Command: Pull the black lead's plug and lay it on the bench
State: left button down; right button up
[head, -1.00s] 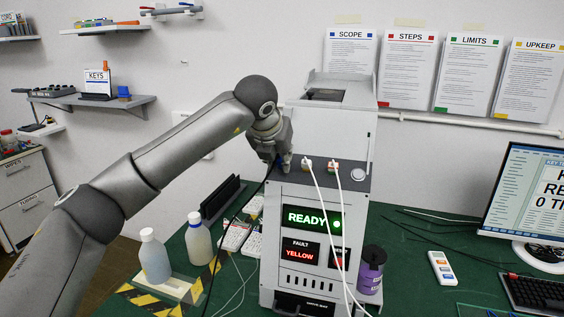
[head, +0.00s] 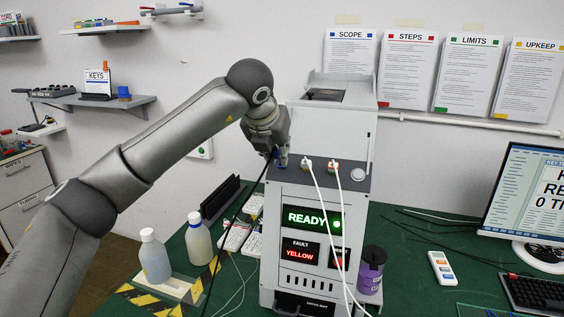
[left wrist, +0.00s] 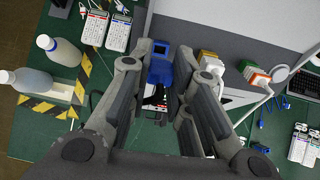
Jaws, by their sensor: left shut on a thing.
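The grey tester (head: 318,215) stands on the green bench (head: 420,262). My left gripper (head: 277,152) is at the upper left of its front, beside the row of sockets. It is shut on the blue plug (left wrist: 160,68) of the black lead, which lies between the fingertips in the left wrist view. The black lead (head: 246,198) hangs from the gripper down to the left. The fingers hide part of the plug, and I cannot tell whether it is fully clear of its socket. My right gripper is not in view.
Two white leads (head: 317,188) hang from the neighbouring sockets across the tester's front. Two bottles (head: 154,256) and handheld meters (head: 238,236) stand to the left. A purple jar (head: 372,270) is at the right. The bench right of it is partly clear.

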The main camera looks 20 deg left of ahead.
pick_arm(q)
jog(key=shift+v, duration=1.2)
